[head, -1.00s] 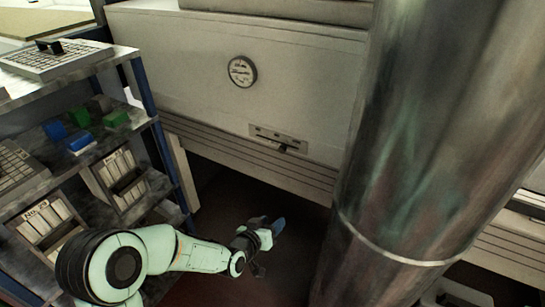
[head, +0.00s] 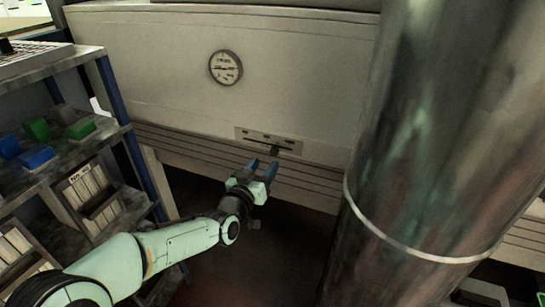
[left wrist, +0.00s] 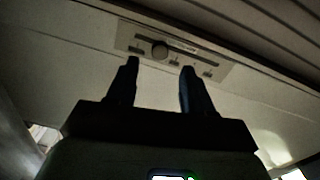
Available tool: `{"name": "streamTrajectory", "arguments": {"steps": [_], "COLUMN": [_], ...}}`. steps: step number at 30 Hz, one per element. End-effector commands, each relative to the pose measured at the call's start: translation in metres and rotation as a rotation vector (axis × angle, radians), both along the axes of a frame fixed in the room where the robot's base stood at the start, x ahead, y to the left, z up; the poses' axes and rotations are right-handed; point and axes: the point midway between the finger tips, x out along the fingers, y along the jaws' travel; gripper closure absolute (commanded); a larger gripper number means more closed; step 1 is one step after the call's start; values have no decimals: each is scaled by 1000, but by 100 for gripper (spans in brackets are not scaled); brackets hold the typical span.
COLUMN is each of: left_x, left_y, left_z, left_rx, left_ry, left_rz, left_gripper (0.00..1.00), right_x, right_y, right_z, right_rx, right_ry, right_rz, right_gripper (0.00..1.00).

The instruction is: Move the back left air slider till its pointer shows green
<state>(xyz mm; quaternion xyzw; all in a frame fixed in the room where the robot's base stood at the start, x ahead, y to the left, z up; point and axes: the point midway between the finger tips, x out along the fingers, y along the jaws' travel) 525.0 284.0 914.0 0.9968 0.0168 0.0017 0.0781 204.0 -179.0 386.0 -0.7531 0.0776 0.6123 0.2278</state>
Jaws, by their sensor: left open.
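The air slider is a pale plate (head: 255,137) with a dark slot and a dark knob (head: 275,150), low on the cream wall of the tunnel. In the left wrist view the plate (left wrist: 215,66) lies beyond the fingertips, and its round knob (left wrist: 159,49) lines up with the gap between them. A round gauge (head: 225,67) with a white face is above the slider in the head view; its pointer and colour are too small to read. My left gripper (head: 262,167) is open and empty, just below the slider plate, apparently not touching the knob. My right gripper is not in view.
A large shiny metal duct (head: 425,120) fills the right side, close to the slider panel. A shelf rack (head: 70,150) with green and blue blocks stands on the left. The dark floor between them is clear.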

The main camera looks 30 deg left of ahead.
Motion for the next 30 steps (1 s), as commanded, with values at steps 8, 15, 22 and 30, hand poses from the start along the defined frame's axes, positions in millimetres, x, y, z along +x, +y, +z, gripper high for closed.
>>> {"name": "streamTrajectory", "arguments": {"steps": [8, 15, 22, 30], "left_x": [48, 64, 65, 65], "left_y": [1, 2, 2, 2], "left_z": [0, 0, 0, 0], "left_rx": [-3, -1, 0, 0], "left_ry": [-1, 0, 1, 1], "left_rz": [-2, -1, -1, -1], "left_gripper": [48, 48, 48, 100], "right_x": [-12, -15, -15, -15], "right_y": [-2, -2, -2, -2], "right_z": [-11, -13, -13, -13], "right_rx": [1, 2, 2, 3], "right_ry": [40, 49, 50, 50], "right_rz": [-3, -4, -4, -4], "right_gripper": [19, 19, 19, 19]}}
